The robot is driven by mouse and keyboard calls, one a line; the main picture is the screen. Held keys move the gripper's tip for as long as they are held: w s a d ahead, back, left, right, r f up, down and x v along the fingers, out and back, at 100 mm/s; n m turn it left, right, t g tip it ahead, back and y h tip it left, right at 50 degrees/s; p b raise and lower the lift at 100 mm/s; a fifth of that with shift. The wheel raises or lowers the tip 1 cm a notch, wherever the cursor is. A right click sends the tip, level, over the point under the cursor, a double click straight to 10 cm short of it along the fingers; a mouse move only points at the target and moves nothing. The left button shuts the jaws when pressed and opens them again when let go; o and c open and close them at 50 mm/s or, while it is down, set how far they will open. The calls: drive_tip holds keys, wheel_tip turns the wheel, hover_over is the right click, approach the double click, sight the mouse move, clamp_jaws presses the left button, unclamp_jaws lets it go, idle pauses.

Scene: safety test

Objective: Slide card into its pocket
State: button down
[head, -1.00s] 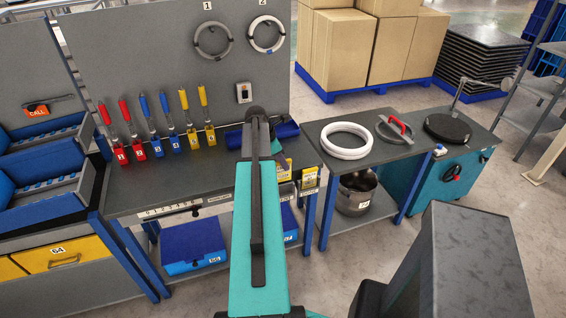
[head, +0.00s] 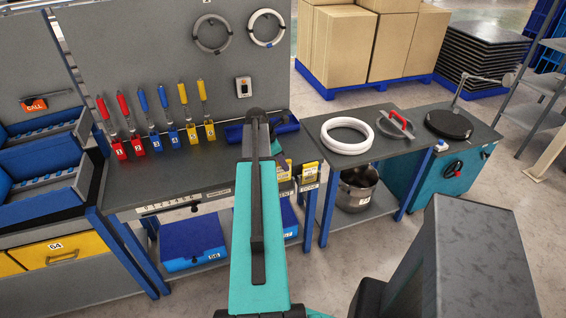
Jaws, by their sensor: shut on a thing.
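My teal arm (head: 262,235) reaches forward over the bench and covers the view of its far end. My gripper's fingertips are hidden behind it; only a small dark and teal piece shows at the arm's right side. Yellow label holders, probably the card pockets, sit at the bench's right front edge: one (head: 309,172) is in clear view, and another (head: 284,174) is partly covered by the arm. I cannot make out a loose card.
The grey bench (head: 190,178) holds a row of red, blue and yellow-handled tools (head: 159,122) and a blue tray (head: 286,124). A side table with a white ring (head: 347,135) stands to the right. Blue bins (head: 40,155) are at left.

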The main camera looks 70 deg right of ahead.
drive_tip(key=shift+f+b, duration=0.7)
drive_tip(key=shift+f, duration=1.4)
drive_tip(key=shift+f, duration=0.1)
drive_tip(key=c, duration=1.7)
unclamp_jaws()
drive_tip(key=shift+b+v, duration=1.5)
drive_tip(key=shift+v, duration=5.4)
drive_tip(key=shift+s, duration=0.1)
drive_tip(key=shift+r+p, duration=3.1)
drive_tip(key=shift+r, duration=0.45)
